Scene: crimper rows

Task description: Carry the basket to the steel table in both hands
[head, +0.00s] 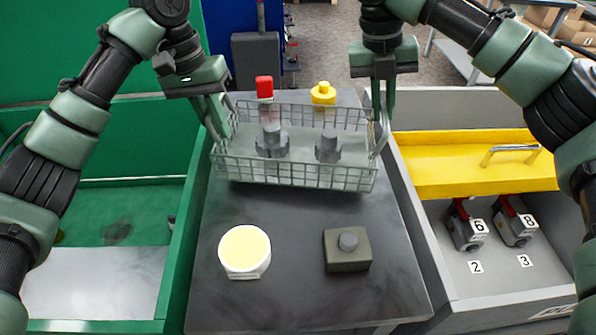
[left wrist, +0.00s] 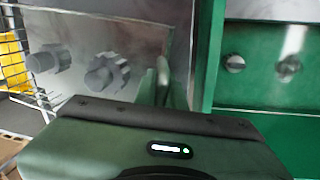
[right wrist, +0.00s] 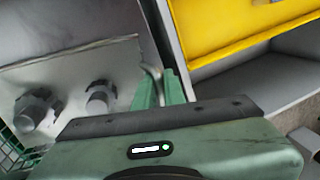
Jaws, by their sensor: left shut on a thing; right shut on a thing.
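The wire basket (head: 295,176) is over the far part of a dark grey metal-topped table (head: 300,215). It holds two grey knobbed parts, a left one (head: 272,141) and a right one (head: 328,148). My left gripper (head: 217,117) is shut on the basket's left end. My right gripper (head: 381,104) is shut on its right end. The left fingers (left wrist: 163,85) and right fingers (right wrist: 161,88) also show in the wrist views, with the grey parts beside them. I cannot tell whether the basket touches the tabletop.
A cream round-topped object (head: 244,250) and a dark box with a grey knob (head: 347,250) stand nearer on the table. Red-topped (head: 264,88) and yellow-topped (head: 323,93) items show at the basket's far side. A green bin (head: 120,215) is left; a grey bin with yellow cover (head: 470,165) is right.

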